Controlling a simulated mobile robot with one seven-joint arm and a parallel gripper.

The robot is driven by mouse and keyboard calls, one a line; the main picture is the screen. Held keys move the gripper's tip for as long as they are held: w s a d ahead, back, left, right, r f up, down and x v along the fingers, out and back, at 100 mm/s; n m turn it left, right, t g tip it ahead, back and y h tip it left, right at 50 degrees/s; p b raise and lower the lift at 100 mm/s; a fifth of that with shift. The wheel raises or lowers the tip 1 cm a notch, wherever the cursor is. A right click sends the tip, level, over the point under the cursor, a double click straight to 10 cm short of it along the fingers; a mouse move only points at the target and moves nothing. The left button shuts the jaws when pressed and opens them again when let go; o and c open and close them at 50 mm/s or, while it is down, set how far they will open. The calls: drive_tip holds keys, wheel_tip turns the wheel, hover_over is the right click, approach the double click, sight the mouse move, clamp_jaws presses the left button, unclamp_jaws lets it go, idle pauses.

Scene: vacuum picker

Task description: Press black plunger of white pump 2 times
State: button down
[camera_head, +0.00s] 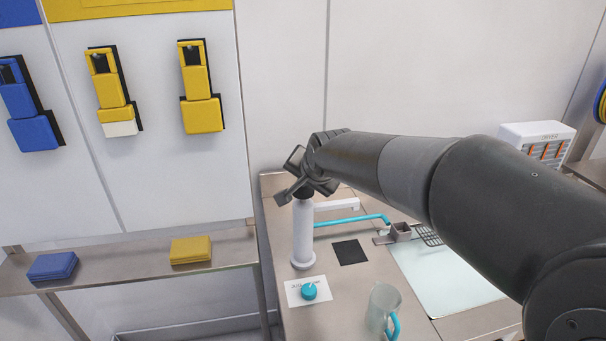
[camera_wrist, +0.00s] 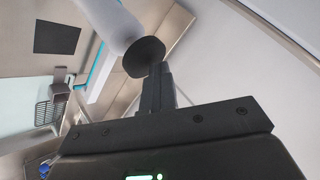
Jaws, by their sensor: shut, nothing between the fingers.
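The white pump (camera_head: 303,235) stands upright on the table. My gripper (camera_head: 281,200) is at its top, and my arm reaches in from the right. In the wrist view the white pump (camera_wrist: 106,22) comes down from the top edge, with its round black plunger (camera_wrist: 144,57) at its end. My gripper (camera_wrist: 157,68) is shut and empty, with its fingertips at the plunger. They look to be touching it or very close; I cannot tell which. In the head view the plunger is mostly hidden by my gripper.
A teal knob on a white card (camera_head: 309,292) and a clear mug (camera_head: 382,308) stand in front of the pump. A teal tube (camera_head: 352,220) runs right of it, near a black square (camera_head: 349,252). A shelf (camera_head: 120,262) is on the left.

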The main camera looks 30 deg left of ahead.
drive_tip(key=shift+f, duration=0.1)
drive_tip(key=shift+r, duration=2.6)
drive_tip(key=shift+r, duration=2.5)
